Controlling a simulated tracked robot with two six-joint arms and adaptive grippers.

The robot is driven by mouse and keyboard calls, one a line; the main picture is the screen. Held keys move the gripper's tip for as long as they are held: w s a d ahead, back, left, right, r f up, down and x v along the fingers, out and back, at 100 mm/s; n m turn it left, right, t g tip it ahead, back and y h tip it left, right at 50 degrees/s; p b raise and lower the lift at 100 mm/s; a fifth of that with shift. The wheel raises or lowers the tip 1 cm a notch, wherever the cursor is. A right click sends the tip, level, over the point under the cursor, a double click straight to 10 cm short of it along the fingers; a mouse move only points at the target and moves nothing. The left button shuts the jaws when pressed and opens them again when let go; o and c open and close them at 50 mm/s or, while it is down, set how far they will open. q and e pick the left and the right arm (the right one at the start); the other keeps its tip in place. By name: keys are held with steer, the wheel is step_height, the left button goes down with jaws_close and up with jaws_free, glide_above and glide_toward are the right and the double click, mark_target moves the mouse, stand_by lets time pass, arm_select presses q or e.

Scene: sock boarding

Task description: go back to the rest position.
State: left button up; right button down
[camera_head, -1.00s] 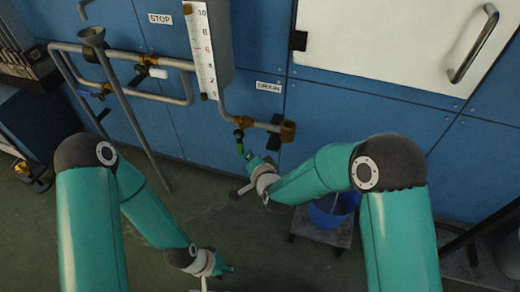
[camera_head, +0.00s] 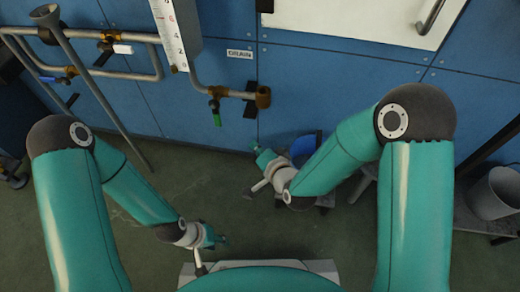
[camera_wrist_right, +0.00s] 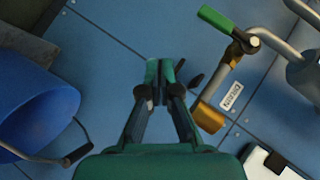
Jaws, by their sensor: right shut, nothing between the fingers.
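My right gripper (camera_head: 254,149) is in the middle of the head view, in front of the blue panel. In the right wrist view (camera_wrist_right: 160,68) its fingertips are together with nothing between them. The green-handled drain valve (camera_head: 216,112) is up and left of it, apart from it; it also shows at the upper right of the wrist view (camera_wrist_right: 218,20). My left gripper (camera_head: 220,240) hangs low over the floor, apart from everything; it is too small to tell whether its fingers are open.
A blue bucket (camera_head: 304,150) stands behind my right forearm; in the wrist view (camera_wrist_right: 35,105) it is at the left. Pipes, a funnel (camera_head: 46,14) and a gauge (camera_head: 165,35) are at upper left. A grey bin (camera_head: 495,190) stands at right. The floor between my arms is clear.

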steer(key=s+d+f+m+g+h+p, duration=0.25)
steer(key=s+d+f, duration=0.25)
steer(key=d+f, duration=0.55)
steer(key=s+d+f+n+g, duration=0.1)
steer(key=s+f+n+g, duration=0.25)
steer(key=s, duration=0.45)
steer(key=s+d+f+n+g, duration=0.1)
steer(key=s+f+n+g, duration=0.1)
steer(key=s+n+g, duration=0.45)
step_height(320, 180, up, 38)
steer(key=s+m+t+p, duration=0.1)
steer(key=m+p, duration=0.1)
steer(key=p, duration=3.5)
steer(key=shift+s+a+f+y, duration=0.15)
steer(key=shift+s+a+y, duration=0.05)
steer(key=shift+s+y, duration=0.25)
steer(key=shift+m+t, duration=0.25)
